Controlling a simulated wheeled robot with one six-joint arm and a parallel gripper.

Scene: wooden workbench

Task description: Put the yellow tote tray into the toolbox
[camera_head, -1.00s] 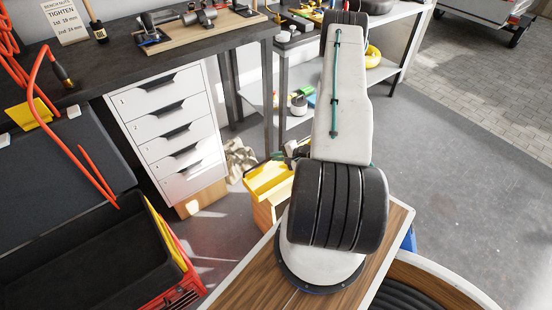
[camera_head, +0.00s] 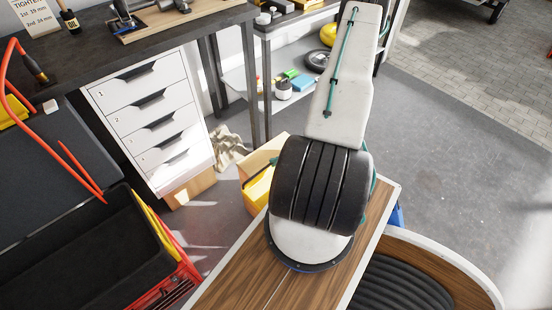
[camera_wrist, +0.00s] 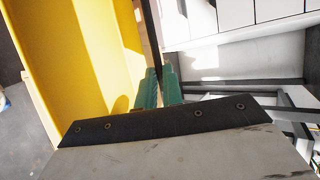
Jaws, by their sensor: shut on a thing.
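The yellow tote tray (camera_wrist: 75,60) fills the left of the wrist view, close to the camera. My gripper (camera_wrist: 158,88) has its green fingers closed together at the tray's right wall, shut on it. In the head view a yellow piece (camera_head: 258,190) shows just left of my arm, which covers the rest of it; my gripper is hidden there behind the arm.
A light wooden box (camera_head: 264,157) is beside the yellow piece. A white drawer cabinet (camera_head: 150,115) stands under the dark workbench (camera_head: 90,70). A shelf (camera_head: 262,92) holds small items. Grey floor (camera_head: 450,150) is clear at right.

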